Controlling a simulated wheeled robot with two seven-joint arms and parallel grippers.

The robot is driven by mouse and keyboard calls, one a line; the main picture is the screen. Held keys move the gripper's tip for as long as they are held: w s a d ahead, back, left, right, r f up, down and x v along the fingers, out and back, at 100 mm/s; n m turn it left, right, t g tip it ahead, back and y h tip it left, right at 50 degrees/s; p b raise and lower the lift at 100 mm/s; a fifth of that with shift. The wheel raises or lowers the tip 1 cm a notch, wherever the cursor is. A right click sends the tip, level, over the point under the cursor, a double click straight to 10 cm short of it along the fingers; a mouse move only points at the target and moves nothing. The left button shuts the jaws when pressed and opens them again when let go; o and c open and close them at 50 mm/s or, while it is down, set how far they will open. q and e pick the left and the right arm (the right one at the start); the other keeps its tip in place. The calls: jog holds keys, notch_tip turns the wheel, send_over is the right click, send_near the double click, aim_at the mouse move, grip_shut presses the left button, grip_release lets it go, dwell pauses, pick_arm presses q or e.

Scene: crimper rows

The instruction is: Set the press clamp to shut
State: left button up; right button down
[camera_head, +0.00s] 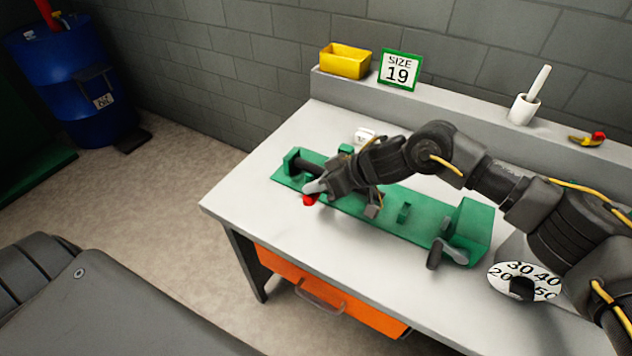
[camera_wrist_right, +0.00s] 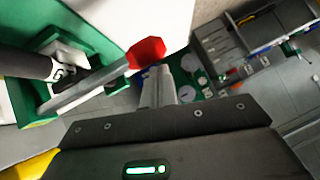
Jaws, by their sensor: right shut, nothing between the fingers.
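A long green fixture (camera_head: 345,200) lies on the white workbench. At its left end is a clamp lever with a red knob (camera_head: 310,200). In the right wrist view the lever is a flat grey bar (camera_wrist_right: 90,93) that runs from a green block (camera_wrist_right: 35,105) to the red knob (camera_wrist_right: 147,51). My right gripper (camera_head: 318,187) is over the left end of the fixture, beside the red knob. Its fingers (camera_wrist_right: 158,86) are shut with nothing between them, close to the knob; whether they touch it I cannot tell. My right arm hides part of the fixture. My left gripper is not in view.
A crank with a dark grip (camera_head: 435,254) sticks out at the fixture's right end, near a numbered dial (camera_head: 525,283). A yellow bin (camera_head: 345,61), a "SIZE 19" sign (camera_head: 399,70) and a white cup (camera_head: 525,108) stand on the back ledge. The bench's left front is clear.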

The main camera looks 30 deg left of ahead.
dwell(0.3)
pick_arm(q)
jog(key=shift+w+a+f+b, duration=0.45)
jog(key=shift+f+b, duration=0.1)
jog(key=shift+b, duration=0.1)
pick_arm(e)
jog(key=v, duration=1)
jog(key=shift+d+r, duration=0.25)
jog(key=shift+d, duration=0.1)
